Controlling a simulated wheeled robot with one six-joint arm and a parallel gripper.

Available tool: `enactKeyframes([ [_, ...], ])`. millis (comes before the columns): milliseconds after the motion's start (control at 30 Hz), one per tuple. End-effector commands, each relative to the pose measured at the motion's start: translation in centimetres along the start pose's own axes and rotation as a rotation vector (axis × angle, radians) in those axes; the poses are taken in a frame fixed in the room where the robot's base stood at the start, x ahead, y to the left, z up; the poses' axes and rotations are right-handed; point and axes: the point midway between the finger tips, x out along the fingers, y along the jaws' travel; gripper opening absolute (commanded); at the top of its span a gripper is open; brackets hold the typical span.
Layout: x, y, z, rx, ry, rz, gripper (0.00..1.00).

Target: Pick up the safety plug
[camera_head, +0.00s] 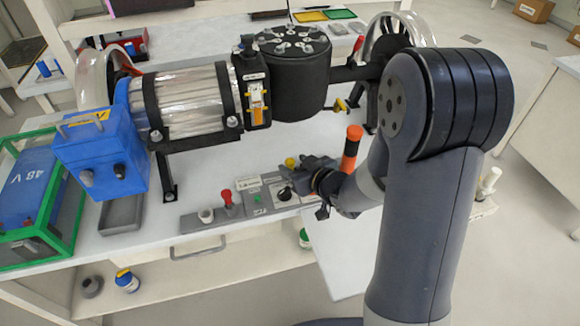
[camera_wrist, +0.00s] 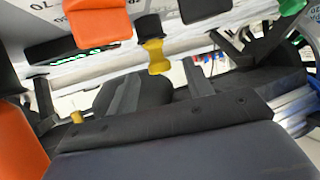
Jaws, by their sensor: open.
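A small orange, white and yellow piece that looks like the safety plug (camera_head: 257,97) sits upright in a black housing (camera_head: 247,68), between the silver cylinder and the black drum. My gripper (camera_head: 308,172) is in front of and below it, over the grey control panel and well apart from it. In the wrist view the two grey fingers of my gripper (camera_wrist: 158,92) stand apart with nothing between them. Orange blocks (camera_wrist: 98,24) and a yellow piece on a black stem (camera_wrist: 155,56) show there; I cannot tell whether any of them is the plug.
A blue box (camera_head: 100,155) and a green-framed battery case (camera_head: 38,245) are at left. The bench behind the panel is partly clear.

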Motion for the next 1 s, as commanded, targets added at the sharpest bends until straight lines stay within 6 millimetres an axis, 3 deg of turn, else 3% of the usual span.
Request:
enactKeyframes([
  [200,2.8,-0.1,0.0,0.000,-0.001,-0.002,0.49],
  [500,3.2,0.0,0.0,0.001,0.000,0.000,0.48],
  [1000,3.2,0.0,0.0,0.000,0.000,0.000,0.07],
])
